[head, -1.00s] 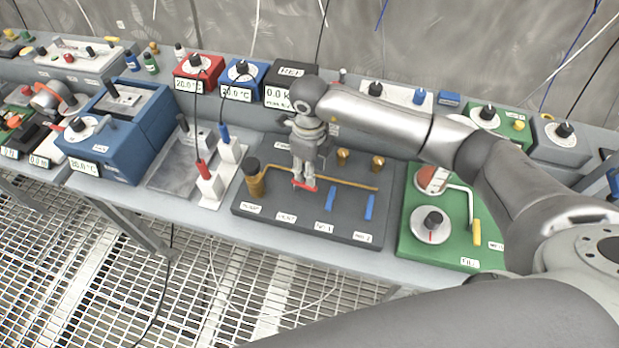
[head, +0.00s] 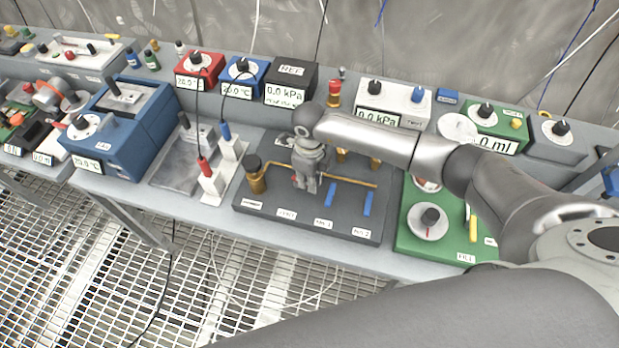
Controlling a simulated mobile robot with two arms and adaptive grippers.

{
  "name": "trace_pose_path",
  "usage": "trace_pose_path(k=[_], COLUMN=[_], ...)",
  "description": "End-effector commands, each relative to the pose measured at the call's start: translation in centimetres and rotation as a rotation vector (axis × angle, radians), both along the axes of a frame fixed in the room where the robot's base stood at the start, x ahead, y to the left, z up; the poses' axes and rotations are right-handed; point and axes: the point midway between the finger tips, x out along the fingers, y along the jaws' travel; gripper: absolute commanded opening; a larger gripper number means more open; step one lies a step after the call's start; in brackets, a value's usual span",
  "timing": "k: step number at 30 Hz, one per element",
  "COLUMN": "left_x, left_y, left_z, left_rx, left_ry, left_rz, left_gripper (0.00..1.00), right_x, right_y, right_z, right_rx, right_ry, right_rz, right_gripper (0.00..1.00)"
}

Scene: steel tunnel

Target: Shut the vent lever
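A dark grey valve panel (head: 300,222) lies on the bench with a brass pipe (head: 352,182) along it. A small red piece (head: 294,180), apparently the vent lever, shows at the left edge of my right gripper (head: 304,188). The gripper covers the rest of it, so its angle is hidden. My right gripper points down over the panel, at or very close to the red piece. I cannot tell whether its fingers are open or shut. Two blue levers (head: 330,194) (head: 367,203) stand to its right, crosswise to the pipe. My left gripper is out of view.
A brass cylinder (head: 256,176) with a black knob stands left of the gripper. A green panel (head: 410,236) is to the right, partly behind my arm. Several boxes with dials line the back.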

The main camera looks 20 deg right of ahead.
Motion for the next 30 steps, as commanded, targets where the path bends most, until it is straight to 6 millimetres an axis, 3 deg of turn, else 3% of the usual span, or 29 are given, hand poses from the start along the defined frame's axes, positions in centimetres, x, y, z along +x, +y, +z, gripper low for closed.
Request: trace_pose_path(k=[6, 16, 28, 29, 30], left_x=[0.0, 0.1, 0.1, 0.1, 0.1], left_y=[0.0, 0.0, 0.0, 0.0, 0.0], left_z=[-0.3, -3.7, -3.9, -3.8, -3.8], left_rx=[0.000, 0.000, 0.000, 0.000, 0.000], left_ry=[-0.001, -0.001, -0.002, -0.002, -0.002], left_rz=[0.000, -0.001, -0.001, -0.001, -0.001], left_gripper=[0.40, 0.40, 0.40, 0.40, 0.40], right_x=[0.1, 0.8, 0.8, 0.8, 0.8], right_y=[0.0, -0.5, -0.5, -0.5, -0.5], right_z=[-0.1, -0.3, 0.1, 0.1, 0.1], right_rx=[0.000, -0.001, 0.001, 0.001, 0.001], right_ry=[-0.001, -0.006, -0.003, -0.003, -0.003], right_rz=[0.008, 0.177, 0.214, 0.214, 0.214], right_gripper=[0.00, 0.00, 0.00, 0.15, 0.21])
